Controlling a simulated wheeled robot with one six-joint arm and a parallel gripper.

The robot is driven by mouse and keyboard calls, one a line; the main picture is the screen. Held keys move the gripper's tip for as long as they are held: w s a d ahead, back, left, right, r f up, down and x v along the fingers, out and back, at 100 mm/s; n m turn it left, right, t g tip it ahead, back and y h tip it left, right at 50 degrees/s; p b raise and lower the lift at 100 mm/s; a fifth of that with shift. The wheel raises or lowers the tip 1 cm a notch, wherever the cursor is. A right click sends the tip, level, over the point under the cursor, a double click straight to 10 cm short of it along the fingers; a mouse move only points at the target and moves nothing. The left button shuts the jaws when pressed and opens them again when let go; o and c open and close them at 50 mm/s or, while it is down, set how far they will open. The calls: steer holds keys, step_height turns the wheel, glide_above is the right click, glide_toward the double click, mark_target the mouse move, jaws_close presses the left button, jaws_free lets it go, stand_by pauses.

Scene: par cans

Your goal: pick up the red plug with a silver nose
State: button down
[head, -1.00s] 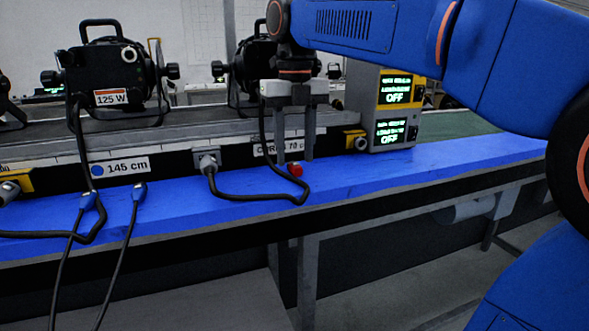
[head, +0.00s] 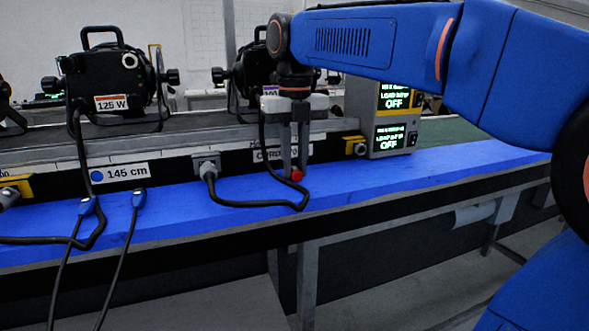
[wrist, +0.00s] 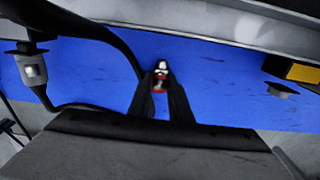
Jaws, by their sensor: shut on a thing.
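The red plug (head: 297,175) is on the blue bench top (head: 360,176), below the label strip. In the wrist view, the red plug (wrist: 160,88) with its silver nose (wrist: 161,67) shows between the fingertips. My gripper (head: 294,173) points down, its two fingers close together on the plug; it also shows in the wrist view (wrist: 160,82). The fingers hide part of the plug's body. I cannot tell whether the plug is touching the bench.
A black cable (head: 240,204) with a grey plug in a socket (head: 207,166) loops close beside my gripper. Two blue plugs (head: 138,197) lie at the left. A box reading OFF (head: 392,139) stands right. The blue surface right of the gripper is clear.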

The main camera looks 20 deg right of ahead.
mark_target(295, 167)
step_height(295, 167, up, 10)
steer(key=shift+f, duration=0.15)
stand_by(0.3)
steer(key=shift+f, duration=4.8)
steer(key=shift+f, duration=0.15)
steer(key=c, duration=1.6)
jaws_free()
